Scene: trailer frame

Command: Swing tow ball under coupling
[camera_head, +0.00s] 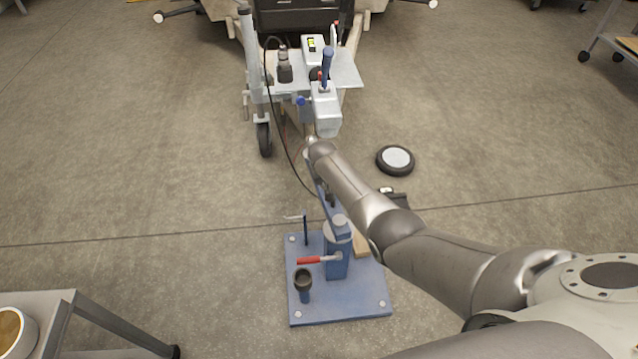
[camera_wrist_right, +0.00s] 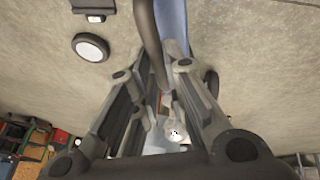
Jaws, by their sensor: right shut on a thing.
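The silver trailer coupling (camera_head: 327,112) points toward me at the front of the trailer. A blue stand (camera_head: 345,300) is on the floor before it, with a blue swing arm (camera_head: 335,218) reaching toward the coupling. My right arm covers much of the swing arm's far end. A small shiny part near the coupling, probably the tow ball (camera_head: 311,141), shows only in part; I cannot tell whether it is beneath the coupling. My right gripper (camera_wrist_right: 162,105) is shut on what appears to be part of the swing arm, by a dark bar. My left gripper is out of view.
The jockey wheel (camera_head: 264,139) stands left of the coupling. A black cable (camera_head: 282,150) hangs down toward the swing arm. A loose wheel (camera_head: 396,160) lies on the floor to the right. A red-handled lever (camera_head: 310,261) is on the stand.

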